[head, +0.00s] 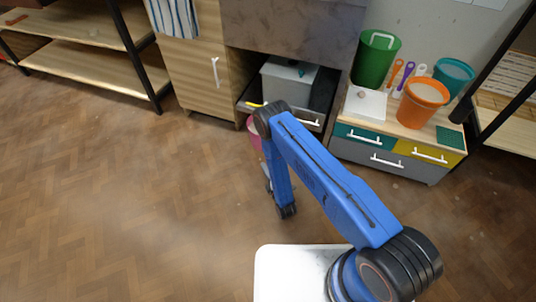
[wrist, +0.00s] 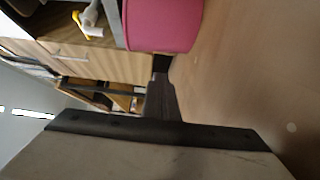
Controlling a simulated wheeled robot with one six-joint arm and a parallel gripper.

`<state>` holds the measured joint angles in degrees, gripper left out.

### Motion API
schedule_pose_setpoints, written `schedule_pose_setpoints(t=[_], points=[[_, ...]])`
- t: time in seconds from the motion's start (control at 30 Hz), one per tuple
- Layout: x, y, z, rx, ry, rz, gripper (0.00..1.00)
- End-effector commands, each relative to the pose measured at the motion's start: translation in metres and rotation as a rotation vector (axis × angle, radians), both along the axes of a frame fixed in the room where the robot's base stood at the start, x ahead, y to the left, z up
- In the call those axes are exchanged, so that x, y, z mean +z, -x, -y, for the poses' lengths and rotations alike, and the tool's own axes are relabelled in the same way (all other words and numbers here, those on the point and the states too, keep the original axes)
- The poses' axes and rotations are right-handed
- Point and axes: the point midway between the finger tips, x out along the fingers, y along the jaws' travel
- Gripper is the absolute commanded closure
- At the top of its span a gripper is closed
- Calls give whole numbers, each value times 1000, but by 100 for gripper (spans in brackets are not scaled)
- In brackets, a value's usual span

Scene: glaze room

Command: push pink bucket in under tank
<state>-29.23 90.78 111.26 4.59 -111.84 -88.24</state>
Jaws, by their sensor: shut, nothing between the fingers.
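The pink bucket (head: 254,133) stands on the floor near the cabinets, mostly hidden behind my blue arm in the head view. In the wrist view the bucket (wrist: 165,25) fills the top middle, cut off by the frame edge. My gripper (wrist: 161,64) is shut and empty, its tips right at the bucket's near edge; I cannot tell if they touch. In the head view my gripper is low behind the arm and hard to make out. A dark grey block (head: 290,25), which looks like the tank, is above an open space at the back.
Under the block, a grey box (head: 286,82) sits on an open drawer unit (head: 308,118). A wood cabinet (head: 205,60) stands left of it. A drawer chest (head: 385,162) at right holds green (head: 375,62), orange (head: 422,103) and teal (head: 452,76) buckets. The floor at left is clear.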

Motion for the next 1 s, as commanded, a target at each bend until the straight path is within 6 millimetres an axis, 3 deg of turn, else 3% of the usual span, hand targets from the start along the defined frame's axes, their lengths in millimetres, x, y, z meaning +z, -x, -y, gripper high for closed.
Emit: schedule_pose_setpoints(t=[0.27,0.67,1.0], points=[[1,-26,-11,-2,-1,6,100],[1,-89,-41,-1,-2,6,100],[1,-124,-29,-1,0,3,100]])
